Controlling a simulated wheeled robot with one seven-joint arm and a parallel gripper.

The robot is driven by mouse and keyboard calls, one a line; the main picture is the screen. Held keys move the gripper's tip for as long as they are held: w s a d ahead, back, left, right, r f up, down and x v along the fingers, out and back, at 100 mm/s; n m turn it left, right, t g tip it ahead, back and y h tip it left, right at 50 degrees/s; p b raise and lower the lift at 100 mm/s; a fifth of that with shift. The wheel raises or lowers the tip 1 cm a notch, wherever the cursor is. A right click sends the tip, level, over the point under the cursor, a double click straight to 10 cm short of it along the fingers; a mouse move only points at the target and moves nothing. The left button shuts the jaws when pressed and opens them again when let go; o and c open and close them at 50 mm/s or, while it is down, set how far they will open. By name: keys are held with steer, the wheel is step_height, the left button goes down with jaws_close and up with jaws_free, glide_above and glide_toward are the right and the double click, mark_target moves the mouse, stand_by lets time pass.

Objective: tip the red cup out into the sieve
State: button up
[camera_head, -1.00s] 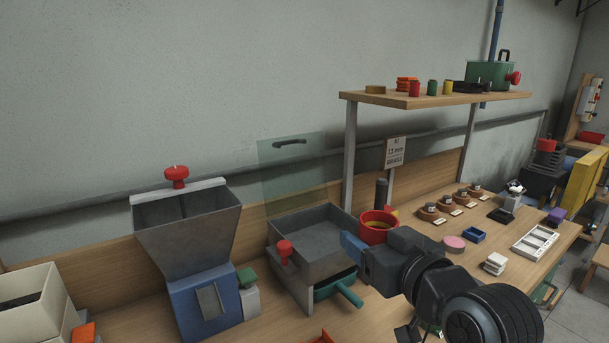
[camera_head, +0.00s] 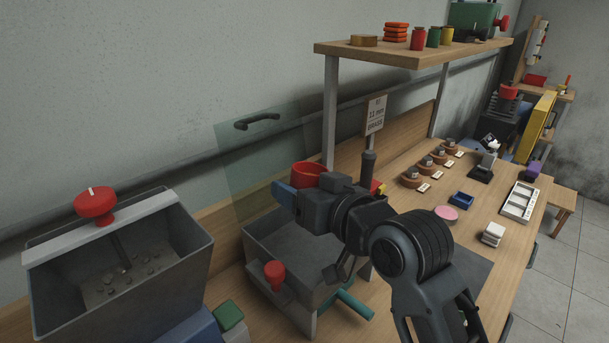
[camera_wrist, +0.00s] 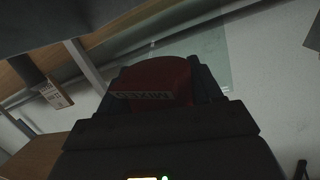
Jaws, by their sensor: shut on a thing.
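The red cup (camera_head: 309,174) is held by my gripper (camera_head: 290,192) above the back of the grey sieve box (camera_head: 270,243). In the head view only the cup's upper part shows, because my gripper and wrist cover the rest. Its rim looks about level, and its contents cannot be seen from here. In the wrist view the dark red cup (camera_wrist: 155,82) sits between the two dark fingers, with a faint label on its side. The sieve is an open grey tray with a red knob (camera_head: 275,274) at its front left and a teal handle below.
A grey hopper (camera_head: 130,265) with small pieces inside and a red knob stands at the left. A clear panel (camera_head: 255,160) stands behind the sieve. A shelf post (camera_head: 331,115) and sign (camera_head: 376,115) are close behind my gripper. Small items cover the bench at right.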

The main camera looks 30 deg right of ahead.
steer(key=m, duration=0.1)
steer(key=a+m, duration=0.1)
steer(key=s+a+m+y+p, duration=0.1)
steer(key=shift+f+g, duration=0.35)
steer(key=shift+g, duration=0.05)
steer(key=shift+s+a+f+m+g+y+p, duration=0.1)
steer(key=shift+a+f+m+g+y+p, duration=0.15)
steer(key=shift+m, duration=0.35)
steer(key=shift+a+f+m+g+y+p, duration=0.15)
steer(key=shift+m+y, duration=0.2)
steer(key=shift+m, duration=0.25)
steer(key=m+y+p, duration=0.1)
steer(key=m, duration=0.1)
steer(key=m+y+p, duration=0.1)
steer(key=m, duration=0.1)
steer(key=m+p, duration=0.1)
steer(key=m, duration=0.1)
steer(key=shift+r+g+y, duration=0.25)
steer(key=shift+g+y, duration=0.05)
steer(key=shift+y, duration=0.1)
steer(key=shift+d+m+y, duration=0.2)
steer(key=shift+m+y, duration=0.1)
steer(key=shift+m, duration=0.3)
steer(key=m, duration=0.1)
steer(key=m+y, duration=0.1)
steer(key=shift+w+d+r+m, duration=0.2)
steer(key=shift+d+r+m, duration=0.05)
steer(key=shift+d+m, duration=0.05)
